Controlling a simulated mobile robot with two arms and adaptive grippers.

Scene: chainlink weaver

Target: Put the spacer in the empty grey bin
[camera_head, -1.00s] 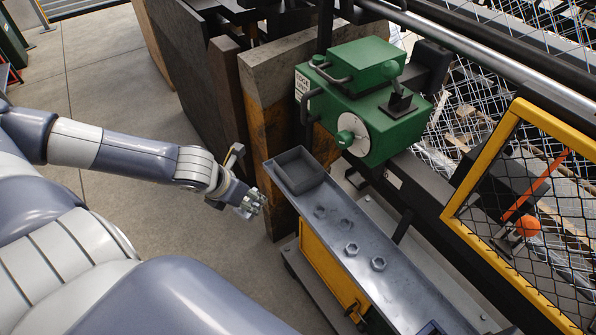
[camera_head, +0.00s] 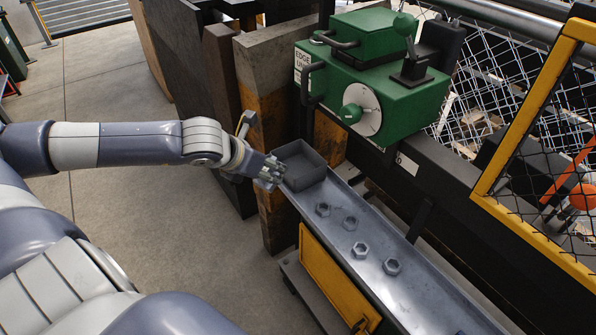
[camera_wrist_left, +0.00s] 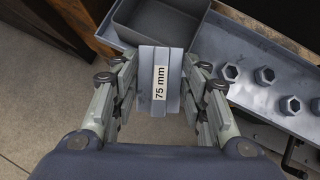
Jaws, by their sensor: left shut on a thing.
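The spacer (camera_wrist_left: 161,84) is a grey block with a white "75 mm" label, clear in the left wrist view. My left gripper (camera_wrist_left: 160,95) is shut on it, with a finger on each side. In the head view my left gripper (camera_head: 268,172) is at the near left edge of the grey bin, and the spacer is hard to make out there. The grey bin (camera_head: 318,160) is a square open box at the far end of the metal tray. It looks empty, and its rim (camera_wrist_left: 122,37) shows just beyond the spacer in the wrist view. My right gripper is not in view.
The long metal tray (camera_head: 418,278) holds several hex nuts (camera_head: 350,223). A green machine (camera_head: 370,85) with handles stands behind the bin. Upright boards (camera_head: 222,95) stand beyond my left forearm. A yellow-framed mesh guard (camera_head: 525,110) is at the right.

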